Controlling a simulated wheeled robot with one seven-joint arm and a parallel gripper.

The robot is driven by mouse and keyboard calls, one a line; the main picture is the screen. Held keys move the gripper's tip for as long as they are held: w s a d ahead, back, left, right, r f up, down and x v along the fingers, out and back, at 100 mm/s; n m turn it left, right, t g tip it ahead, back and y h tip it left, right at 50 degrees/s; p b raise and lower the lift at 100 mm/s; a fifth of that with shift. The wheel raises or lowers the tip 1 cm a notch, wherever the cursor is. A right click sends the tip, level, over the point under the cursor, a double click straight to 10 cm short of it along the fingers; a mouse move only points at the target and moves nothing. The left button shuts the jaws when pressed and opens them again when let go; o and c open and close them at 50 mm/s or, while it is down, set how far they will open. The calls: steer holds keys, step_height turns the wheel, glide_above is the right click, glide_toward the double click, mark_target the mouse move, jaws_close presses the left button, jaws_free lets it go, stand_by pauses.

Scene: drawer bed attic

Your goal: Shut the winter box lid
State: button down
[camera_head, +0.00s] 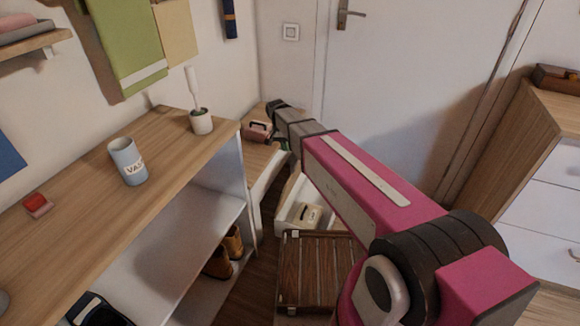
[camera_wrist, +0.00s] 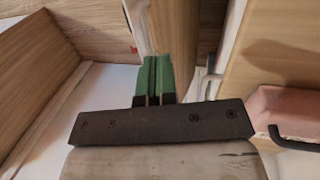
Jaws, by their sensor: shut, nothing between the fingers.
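No label for the winter box shows. A brown slatted wooden panel (camera_head: 318,270) lies low in the head view; I cannot tell whether it is the lid. Behind it is an open white box or drawer (camera_head: 290,208) with a cream item (camera_head: 307,215) inside. My gripper (camera_head: 283,145) reaches toward the back corner, beside a pink item with a dark handle (camera_head: 257,131). In the wrist view, its green fingertips (camera_wrist: 157,76) are together and empty, near a pale upright edge. The pink item (camera_wrist: 288,112) also shows there at the right. My arm hides part of the area.
A wooden-topped shelf (camera_head: 95,190) fills the left, with a blue-grey vase (camera_head: 128,162), a potted brush (camera_head: 201,121) and a red item (camera_head: 38,205). Brown boots (camera_head: 220,257) stand on its lower level. A door (camera_head: 400,90) is behind, and white drawers (camera_head: 545,200) stand at right.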

steer(key=w+a, duration=0.2)
steer(key=a, duration=0.3)
steer(key=shift+s+d+f, duration=0.45)
steer(key=shift+d+f, duration=0.65)
steer(key=shift+f, duration=0.6)
steer(key=shift+s+d+f, duration=0.45)
steer(key=shift+d+f, duration=0.65)
steer(key=shift+f, duration=0.55)
steer(key=shift+s+d+f, duration=0.45)
steer(key=shift+d+f, duration=0.65)
steer(key=shift+f, duration=0.6)
steer(key=shift+d, duration=0.1)
